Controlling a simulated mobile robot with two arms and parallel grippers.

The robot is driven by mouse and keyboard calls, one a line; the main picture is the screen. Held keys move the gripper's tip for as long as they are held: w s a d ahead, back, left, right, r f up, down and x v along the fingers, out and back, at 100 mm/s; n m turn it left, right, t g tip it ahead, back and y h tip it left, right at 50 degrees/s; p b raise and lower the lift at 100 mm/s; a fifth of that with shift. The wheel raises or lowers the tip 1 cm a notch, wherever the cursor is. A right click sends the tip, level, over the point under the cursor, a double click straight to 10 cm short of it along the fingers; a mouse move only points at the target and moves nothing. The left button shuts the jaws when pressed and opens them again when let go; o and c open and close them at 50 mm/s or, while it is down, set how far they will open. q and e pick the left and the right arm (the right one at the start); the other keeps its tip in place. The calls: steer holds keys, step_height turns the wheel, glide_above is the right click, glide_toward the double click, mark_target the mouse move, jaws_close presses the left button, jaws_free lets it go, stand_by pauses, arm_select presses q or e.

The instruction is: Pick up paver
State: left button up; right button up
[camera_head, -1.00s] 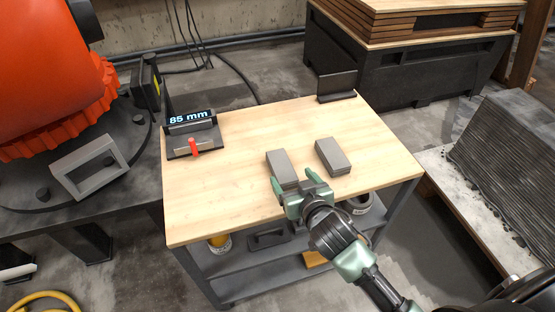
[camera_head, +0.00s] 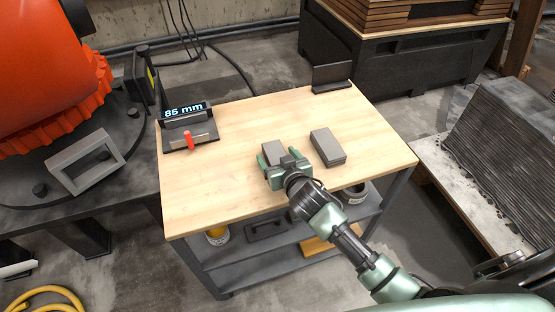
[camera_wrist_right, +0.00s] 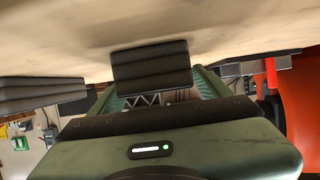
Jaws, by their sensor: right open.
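Two grey pavers lie on the light wooden tabletop (camera_head: 215,185). The left paver (camera_head: 272,146) is partly hidden by my right gripper (camera_head: 278,158). That gripper is open, with its fingers at either side of the near part of this paver. In the right wrist view the same paver (camera_wrist_right: 150,66) sits between the green fingers, in front of the palm; I cannot tell whether they touch it. The right paver (camera_head: 328,147) lies apart, to the right of the gripper. It also shows at the left of the wrist view (camera_wrist_right: 40,94). My left gripper is not in view.
A gauge reading "85 mm" (camera_head: 185,112) with a red handle (camera_head: 188,140) stands at the table's back left. A dark angled plate (camera_head: 332,78) stands at the back right. An orange machine (camera_head: 40,70) is at the left.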

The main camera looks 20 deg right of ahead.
mark_target(277, 156)
jaws_close()
steer(key=shift+w+r, duration=0.1)
steer(key=shift+r, duration=0.1)
steer(key=shift+r, duration=0.65)
step_height(277, 156, up, 19)
steer(key=p, duration=0.1)
steer(key=s+d+r, duration=0.2)
steer(key=s+r, duration=0.6)
steer(key=r, duration=0.1)
steer(key=shift+s+r, duration=0.15)
steer(key=shift+r, duration=0.15)
